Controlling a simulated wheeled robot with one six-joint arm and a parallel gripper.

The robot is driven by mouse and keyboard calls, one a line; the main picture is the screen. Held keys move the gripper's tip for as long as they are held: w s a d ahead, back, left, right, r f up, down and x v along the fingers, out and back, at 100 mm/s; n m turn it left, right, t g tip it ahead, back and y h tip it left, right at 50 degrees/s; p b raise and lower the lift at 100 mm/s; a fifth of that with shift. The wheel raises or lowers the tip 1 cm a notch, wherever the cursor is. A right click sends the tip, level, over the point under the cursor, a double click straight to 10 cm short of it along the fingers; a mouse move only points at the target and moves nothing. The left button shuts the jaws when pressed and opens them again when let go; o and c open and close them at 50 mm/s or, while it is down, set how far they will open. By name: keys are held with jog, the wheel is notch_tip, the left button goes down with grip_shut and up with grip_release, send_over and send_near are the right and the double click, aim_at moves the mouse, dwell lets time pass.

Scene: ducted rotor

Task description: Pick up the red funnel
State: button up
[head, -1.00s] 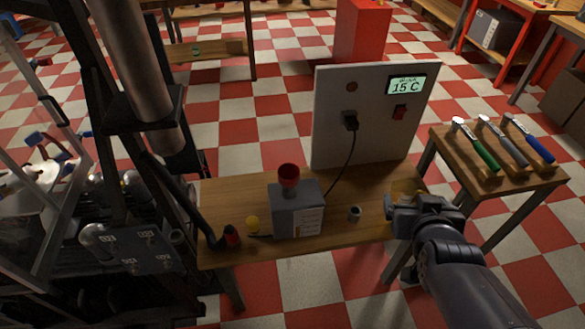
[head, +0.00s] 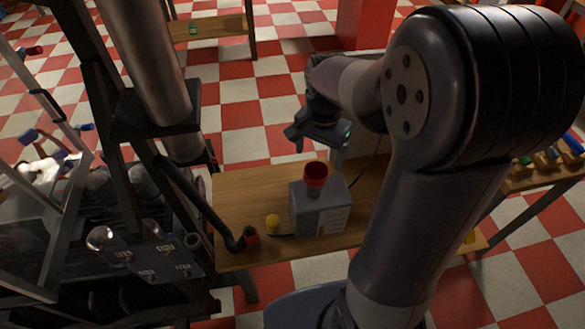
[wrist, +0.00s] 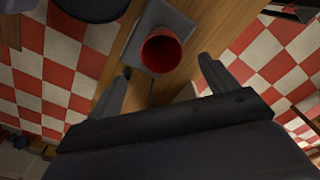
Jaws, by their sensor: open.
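The red funnel (head: 315,178) stands upright on top of a grey box (head: 320,212) on the wooden table. In the wrist view the red funnel (wrist: 161,51) is seen from above, mouth towards the camera, beyond and between the two fingers. My gripper (head: 296,134) is above and behind the grey box in the head view, apart from the funnel. In the wrist view my gripper (wrist: 164,72) has its fingers spread with nothing between them. My arm hides the right part of the table in the head view.
A panel stands behind the table, mostly hidden by my arm. Tools with coloured handles (head: 550,157) lie on a side table at right. A dark frame stands at left.

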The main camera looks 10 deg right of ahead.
aim_at(315, 179)
notch_tip(315, 179, down, 11)
jog(key=shift+a+r, duration=0.15)
jog(key=shift+r, duration=0.05)
dwell(0.4)
jog(key=shift+c, duration=0.2)
